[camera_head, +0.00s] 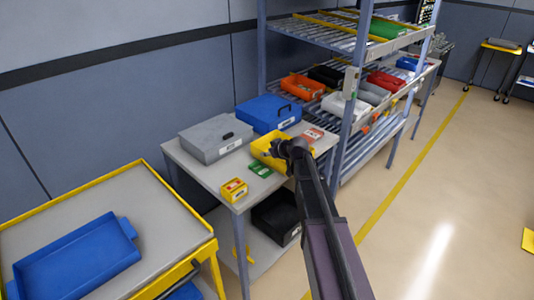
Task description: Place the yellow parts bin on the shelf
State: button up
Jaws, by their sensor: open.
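The yellow parts bin (262,146) sits on the grey table (226,192), close to the shelf. My gripper (270,154) is at the bin's near side, and my arm hides part of the bin's right side. The gripper's fingers are small and dark here, and I cannot tell whether they touch the bin. The gripper is open. The shelf (347,121) is a metal rack to the right of the table. Its middle level holds orange (301,88), black, white (345,106), grey and red (385,82) bins.
A grey case (215,138) and a blue case (268,113) stand behind the bin. A small yellow box (234,190), a green card (261,169) and a red card (313,135) lie around it. A yellow-edged cart (165,215) with a blue tray (75,262) stands at left.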

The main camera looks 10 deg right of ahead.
jog(key=shift+r, duration=0.15)
jog(key=p+v, duration=0.6)
jog(key=v, duration=0.6)
jog(key=shift+p, duration=0.4)
jog(key=s+a+f+m+g+h, duration=0.1)
jog(key=s+f+m+g, duration=0.1)
jog(key=s, duration=0.5)
jog(key=s+a+f+m+g+h, duration=0.1)
jog(key=s+f+m+g+h, duration=0.1)
jog(key=s, duration=0.6)
jog(key=s+a+f+m+g+h, duration=0.1)
jog(key=s+f+m+g+h, duration=0.1)
jog(key=s+f+g, duration=0.2)
jog(key=s+g, duration=0.1)
jog(key=s, duration=0.2)
jog(key=shift+s+a+m+g, duration=0.25)
jog(key=shift+s+m+g, duration=0.05)
jog(key=shift+s+g, duration=0.1)
jog(key=shift+o, duration=0.2)
jog(key=shift+d+f, duration=0.1)
